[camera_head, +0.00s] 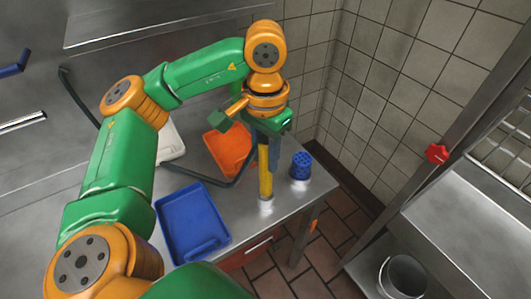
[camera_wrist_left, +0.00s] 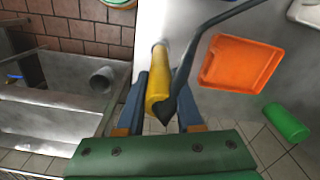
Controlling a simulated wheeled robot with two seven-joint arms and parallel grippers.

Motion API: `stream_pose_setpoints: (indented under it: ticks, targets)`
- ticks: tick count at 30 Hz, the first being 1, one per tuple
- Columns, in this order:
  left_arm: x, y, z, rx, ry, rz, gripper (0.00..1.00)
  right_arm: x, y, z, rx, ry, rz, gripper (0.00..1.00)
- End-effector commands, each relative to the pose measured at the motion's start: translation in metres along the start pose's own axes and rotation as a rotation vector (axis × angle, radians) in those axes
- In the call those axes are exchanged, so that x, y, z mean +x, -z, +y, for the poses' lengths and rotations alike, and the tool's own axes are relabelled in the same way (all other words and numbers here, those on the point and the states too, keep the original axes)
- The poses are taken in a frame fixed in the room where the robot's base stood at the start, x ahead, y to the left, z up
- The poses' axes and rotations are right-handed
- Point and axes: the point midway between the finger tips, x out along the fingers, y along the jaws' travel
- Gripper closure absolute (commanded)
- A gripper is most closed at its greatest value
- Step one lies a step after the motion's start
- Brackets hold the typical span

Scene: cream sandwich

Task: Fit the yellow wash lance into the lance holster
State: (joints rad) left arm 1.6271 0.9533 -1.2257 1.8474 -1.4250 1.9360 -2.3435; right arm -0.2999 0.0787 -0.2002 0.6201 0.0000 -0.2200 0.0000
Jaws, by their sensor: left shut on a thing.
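The yellow wash lance (camera_head: 265,180) stands about upright over the steel counter. It also shows in the left wrist view (camera_wrist_left: 158,88), between the blue fingers. My left gripper (camera_head: 272,155) is shut on the lance near its upper part. A dark hose (camera_wrist_left: 210,35) runs to the lance's upper end in the wrist view. At the lance's lower end is a small pale, metallic patch (camera_wrist_left: 158,50). I cannot tell if this is the lance holster, the lance's tip or a reflection. My right gripper is not in view.
A blue perforated cup (camera_head: 301,165) stands just right of the lance. A blue tray (camera_head: 192,222) and an orange tray (camera_head: 230,150) lie on the counter (camera_head: 245,225) to the left. The counter's right edge is close. A metal bucket (camera_head: 403,276) stands lower right.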

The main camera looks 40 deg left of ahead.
Motion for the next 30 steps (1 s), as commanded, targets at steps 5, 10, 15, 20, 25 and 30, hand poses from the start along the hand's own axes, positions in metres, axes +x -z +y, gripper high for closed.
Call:
stream_pose_setpoints:
  ticks: [5,10,15,20,25,30]
  targets:
    - [0.006,0.000,0.000,0.000,0.000,0.000,1.00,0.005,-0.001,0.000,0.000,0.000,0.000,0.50]
    - [0.010,0.000,0.000,0.000,0.000,0.001,1.00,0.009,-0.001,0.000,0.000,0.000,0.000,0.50]
    - [0.014,0.000,0.000,0.000,0.000,0.001,1.00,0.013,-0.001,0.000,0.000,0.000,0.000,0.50]
    - [0.018,0.000,0.000,0.000,0.000,0.001,1.00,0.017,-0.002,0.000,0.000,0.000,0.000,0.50]
    - [0.022,0.000,0.000,0.000,0.000,0.001,1.00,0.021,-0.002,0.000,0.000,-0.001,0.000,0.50]
    - [0.027,0.000,0.000,0.000,0.000,0.001,1.00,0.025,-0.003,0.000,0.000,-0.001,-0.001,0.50]
